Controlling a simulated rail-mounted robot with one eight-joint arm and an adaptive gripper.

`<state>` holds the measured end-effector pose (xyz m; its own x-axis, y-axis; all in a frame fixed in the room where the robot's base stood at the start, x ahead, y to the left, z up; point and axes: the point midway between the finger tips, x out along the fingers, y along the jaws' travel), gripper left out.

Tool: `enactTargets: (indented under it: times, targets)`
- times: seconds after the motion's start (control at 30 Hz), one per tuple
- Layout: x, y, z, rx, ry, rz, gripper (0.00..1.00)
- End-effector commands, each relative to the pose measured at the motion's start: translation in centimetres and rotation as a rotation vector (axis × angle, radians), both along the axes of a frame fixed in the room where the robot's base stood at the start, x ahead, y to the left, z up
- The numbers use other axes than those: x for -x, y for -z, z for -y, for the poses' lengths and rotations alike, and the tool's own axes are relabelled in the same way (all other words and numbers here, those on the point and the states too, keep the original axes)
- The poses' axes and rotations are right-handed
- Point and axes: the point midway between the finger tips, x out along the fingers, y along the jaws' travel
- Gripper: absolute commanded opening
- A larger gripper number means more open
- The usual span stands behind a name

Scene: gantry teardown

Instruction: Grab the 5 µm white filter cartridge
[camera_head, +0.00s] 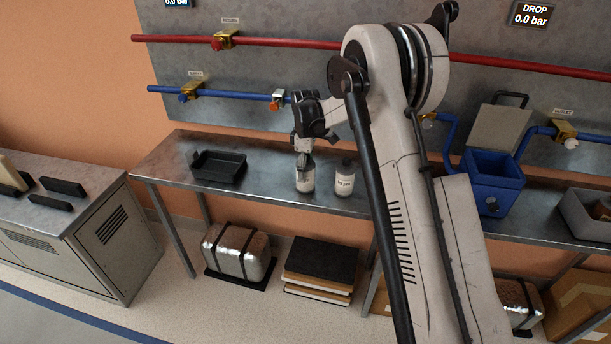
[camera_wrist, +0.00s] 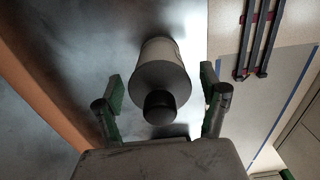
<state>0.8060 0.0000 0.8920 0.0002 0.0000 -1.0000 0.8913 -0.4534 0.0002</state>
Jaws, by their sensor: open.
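Two white filter cartridges with dark tops stand upright on the metal bench. The left cartridge (camera_head: 304,181) is directly below my gripper (camera_head: 305,163), and the right cartridge (camera_head: 345,181) stands just beside it. Both have small labels that I cannot read surely, so I cannot tell which is the 5 µm one. In the wrist view, one cartridge (camera_wrist: 160,48) with a grey top and black knob lies between the fingers of my open gripper (camera_wrist: 162,86). A gap shows on each side of it, and nothing is held.
A black tray (camera_head: 219,168) lies left of the cartridges on the bench (camera_head: 262,184). A blue housing (camera_head: 492,182) stands to the right, with a grey bin (camera_head: 590,215) farther right. Red pipe (camera_head: 290,43) and blue pipe (camera_head: 235,94) run along the wall panel behind.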

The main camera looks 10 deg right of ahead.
Motion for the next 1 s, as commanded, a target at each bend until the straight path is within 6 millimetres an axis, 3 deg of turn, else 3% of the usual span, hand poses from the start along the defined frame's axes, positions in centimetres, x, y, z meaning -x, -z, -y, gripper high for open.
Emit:
enactTargets:
  times: [0.03,0.4,0.77,1.0]
  targets:
    - [0.0,0.0,0.0,0.0,0.0,0.0,0.71]
    - [0.0,0.0,0.0,0.0,0.0,0.0,0.23]
    - [0.0,-0.6,0.0,0.0,0.0,0.0,0.23]
    - [0.0,-3.8,0.0,0.0,0.0,0.0,0.23]
